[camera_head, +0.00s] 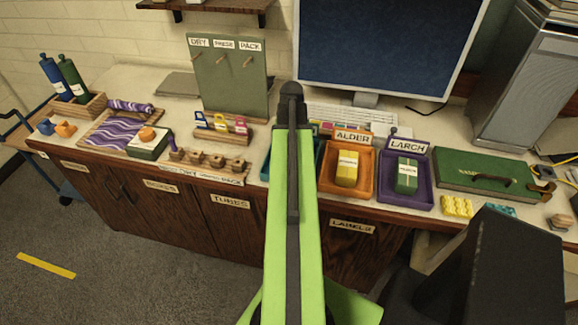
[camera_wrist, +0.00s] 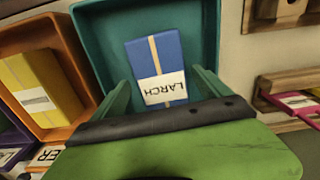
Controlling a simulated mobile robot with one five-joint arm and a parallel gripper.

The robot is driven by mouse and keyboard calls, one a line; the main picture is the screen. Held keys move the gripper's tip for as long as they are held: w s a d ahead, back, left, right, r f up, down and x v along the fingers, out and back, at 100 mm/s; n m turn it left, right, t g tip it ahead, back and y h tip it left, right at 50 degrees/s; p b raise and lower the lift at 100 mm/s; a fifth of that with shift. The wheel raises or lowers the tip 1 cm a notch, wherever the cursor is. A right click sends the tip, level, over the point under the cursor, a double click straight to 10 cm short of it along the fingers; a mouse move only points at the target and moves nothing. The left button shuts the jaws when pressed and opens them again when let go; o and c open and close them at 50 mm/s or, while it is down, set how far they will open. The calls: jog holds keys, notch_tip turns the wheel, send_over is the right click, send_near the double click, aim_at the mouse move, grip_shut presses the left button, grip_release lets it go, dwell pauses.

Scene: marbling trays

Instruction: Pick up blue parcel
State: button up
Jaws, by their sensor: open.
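The blue parcel (camera_wrist: 157,60) lies in a teal tray (camera_wrist: 92,30) in the wrist view. It has a tan stripe and a white label that reads LARCH, upside down in this view. My gripper (camera_wrist: 161,78) is open, with one finger on each side of the parcel's labelled end; I cannot tell whether they touch it. In the head view my green arm hides the parcel, and only edges of the teal tray (camera_head: 320,160) show beside the arm.
An orange ALDER tray (camera_head: 328,186) with a yellow parcel (camera_head: 347,169) and a purple LARCH tray (camera_head: 420,197) with a green parcel (camera_head: 407,175) stand right of the teal tray. A wooden holder (camera_wrist: 262,95) is at the wrist view's right. A monitor (camera_head: 385,45) stands behind.

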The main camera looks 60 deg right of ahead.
jog(key=shift+f, duration=0.3)
jog(key=c, duration=1.8)
jog(key=shift+c, duration=0.2)
jog(key=shift+r+p, duration=0.1)
jog(key=shift+p, duration=0.2)
